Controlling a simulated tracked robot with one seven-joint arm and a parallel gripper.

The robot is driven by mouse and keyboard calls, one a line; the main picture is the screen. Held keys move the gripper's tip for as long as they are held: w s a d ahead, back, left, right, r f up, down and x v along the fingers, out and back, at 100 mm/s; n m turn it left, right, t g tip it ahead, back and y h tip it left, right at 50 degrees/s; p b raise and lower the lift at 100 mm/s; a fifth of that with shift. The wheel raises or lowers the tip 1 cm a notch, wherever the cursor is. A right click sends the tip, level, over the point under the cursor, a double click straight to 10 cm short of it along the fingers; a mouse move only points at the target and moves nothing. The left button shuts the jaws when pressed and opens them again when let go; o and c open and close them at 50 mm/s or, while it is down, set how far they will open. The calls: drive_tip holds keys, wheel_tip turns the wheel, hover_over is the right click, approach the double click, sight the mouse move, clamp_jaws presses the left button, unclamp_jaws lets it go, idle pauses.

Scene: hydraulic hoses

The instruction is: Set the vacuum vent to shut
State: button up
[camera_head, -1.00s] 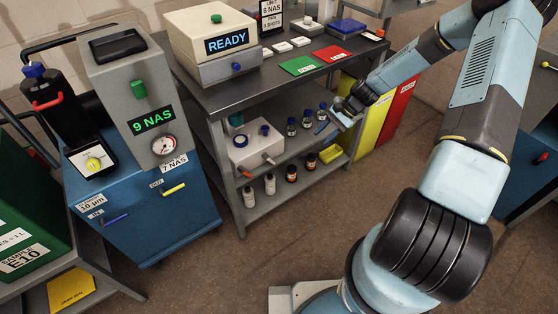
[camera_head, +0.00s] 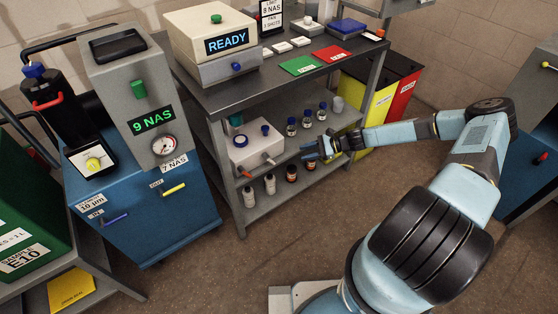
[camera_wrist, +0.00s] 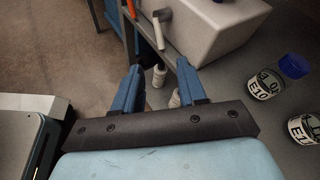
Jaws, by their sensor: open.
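A white box (camera_head: 255,150) with a round blue-and-white top fitting stands on the lower shelf. I cannot read which is the vacuum vent. My gripper (camera_head: 309,150) is open and empty, to the right of the box and apart from both levers. Its two blue fingers (camera_wrist: 158,68) point toward the box front.
The shelf unit's front leg (camera_head: 225,165) is left of the box. The floor (camera_head: 290,235) before the shelf is clear.

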sight(269, 159)
drive_tip(key=x, duration=1.3)
drive_tip(key=shift+a, duration=0.25)
